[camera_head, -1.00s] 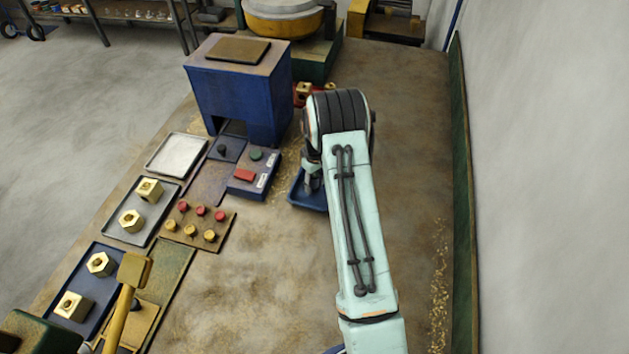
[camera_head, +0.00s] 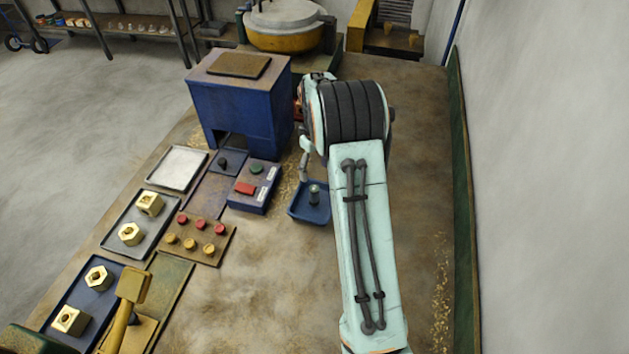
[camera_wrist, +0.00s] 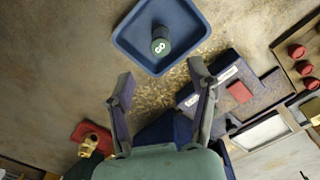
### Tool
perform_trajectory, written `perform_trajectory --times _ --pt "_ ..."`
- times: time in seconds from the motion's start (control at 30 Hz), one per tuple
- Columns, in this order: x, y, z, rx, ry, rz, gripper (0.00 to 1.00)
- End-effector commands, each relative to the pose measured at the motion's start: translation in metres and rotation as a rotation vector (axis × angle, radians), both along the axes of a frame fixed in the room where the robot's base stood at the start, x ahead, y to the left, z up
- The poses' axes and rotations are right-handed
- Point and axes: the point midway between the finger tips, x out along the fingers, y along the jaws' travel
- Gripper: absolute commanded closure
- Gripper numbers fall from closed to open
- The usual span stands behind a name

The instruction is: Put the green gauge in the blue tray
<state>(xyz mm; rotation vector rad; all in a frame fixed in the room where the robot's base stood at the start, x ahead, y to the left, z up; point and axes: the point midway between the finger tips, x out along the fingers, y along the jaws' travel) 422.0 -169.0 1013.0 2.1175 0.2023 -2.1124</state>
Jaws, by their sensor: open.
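In the head view the gauge (camera_head: 314,194) shows small and dark inside the blue tray (camera_head: 322,217), just left of my arm. My gripper (camera_wrist: 160,88) is open with nothing between its fingers, apart from the gauge and above the table. In the head view my arm hides most of the gripper.
A blue box-shaped machine (camera_head: 236,109) stands behind the tray. A control box with red and green buttons (camera_head: 253,186) sits left of the tray. Trays with brass nuts (camera_head: 130,234) and a board of knobs (camera_head: 196,239) lie farther left. The front middle of the table is clear.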

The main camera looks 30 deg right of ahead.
Motion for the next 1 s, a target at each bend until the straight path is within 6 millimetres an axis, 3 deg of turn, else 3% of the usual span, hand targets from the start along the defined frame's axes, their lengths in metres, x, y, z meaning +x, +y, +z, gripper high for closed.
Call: perform_trajectory --times 0.23,0.37,0.47,0.63,0.8,0.9,1.0 --pt "-0.001 0.003 0.016 0.000 -0.002 0.000 0.44" --pt "-0.016 0.026 0.043 0.009 -0.006 -0.007 0.44" --pt "-0.047 0.062 0.080 0.023 -0.012 -0.021 0.44" --pt "-0.137 0.129 0.128 0.051 -0.010 -0.048 0.44" --pt "-0.229 0.169 0.134 0.067 0.003 -0.072 0.44" --pt "-0.266 0.180 0.128 0.070 0.007 -0.081 0.44" --pt "-0.287 0.184 0.122 0.071 0.013 -0.087 0.44"
